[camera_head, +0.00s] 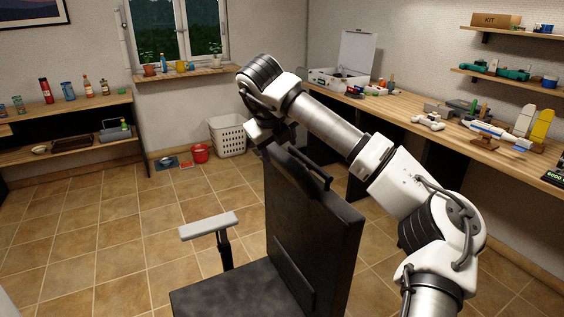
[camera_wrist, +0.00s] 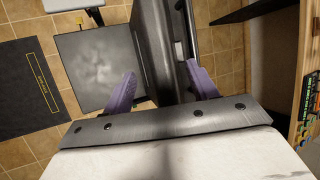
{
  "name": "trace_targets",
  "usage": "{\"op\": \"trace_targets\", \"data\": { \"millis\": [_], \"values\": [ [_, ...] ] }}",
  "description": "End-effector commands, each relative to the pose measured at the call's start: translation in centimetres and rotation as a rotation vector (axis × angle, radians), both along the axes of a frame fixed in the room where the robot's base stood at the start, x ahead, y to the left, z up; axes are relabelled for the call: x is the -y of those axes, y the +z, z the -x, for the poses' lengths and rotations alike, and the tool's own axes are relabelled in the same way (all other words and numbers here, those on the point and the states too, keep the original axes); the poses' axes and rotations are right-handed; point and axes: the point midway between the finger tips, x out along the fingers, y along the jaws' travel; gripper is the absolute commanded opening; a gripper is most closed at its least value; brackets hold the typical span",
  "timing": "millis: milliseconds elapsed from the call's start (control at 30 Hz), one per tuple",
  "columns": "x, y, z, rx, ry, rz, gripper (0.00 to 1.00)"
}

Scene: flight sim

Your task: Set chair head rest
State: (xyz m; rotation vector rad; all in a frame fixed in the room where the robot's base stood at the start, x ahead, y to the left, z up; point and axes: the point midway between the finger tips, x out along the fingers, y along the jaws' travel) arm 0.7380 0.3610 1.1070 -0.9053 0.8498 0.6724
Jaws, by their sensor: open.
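A black chair stands in the middle of the head view, with a tall backrest (camera_head: 325,235), a dark seat (camera_head: 230,290) and a light grey armrest (camera_head: 208,225). A dark bar, which looks like the head rest (camera_head: 310,168), sits along the top of the backrest. My gripper (camera_head: 270,138) is above the far top corner of the backrest, its fingers mostly hidden there. In the wrist view my gripper (camera_wrist: 163,88) is open, its two purple fingers apart on either side of the backrest (camera_wrist: 158,45). I cannot tell whether they touch it. The seat (camera_wrist: 98,70) shows below left.
A long wooden workbench (camera_head: 470,140) with model aircraft and an open white case (camera_head: 340,75) runs along the right. A white basket (camera_head: 227,135) and red bucket (camera_head: 200,153) stand by the back wall. A dark mat (camera_wrist: 35,85) lies left of the chair. Tiled floor is clear at left.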

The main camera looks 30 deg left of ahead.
Motion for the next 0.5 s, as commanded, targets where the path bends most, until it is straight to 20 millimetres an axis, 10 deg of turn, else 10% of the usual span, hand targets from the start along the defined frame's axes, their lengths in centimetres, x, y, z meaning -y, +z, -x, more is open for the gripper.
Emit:
{"op": "trace_targets", "data": {
  "millis": [500],
  "values": [
    [0.8,4.9,3.1,-0.002,0.001,0.001,0.58]
  ]
}}
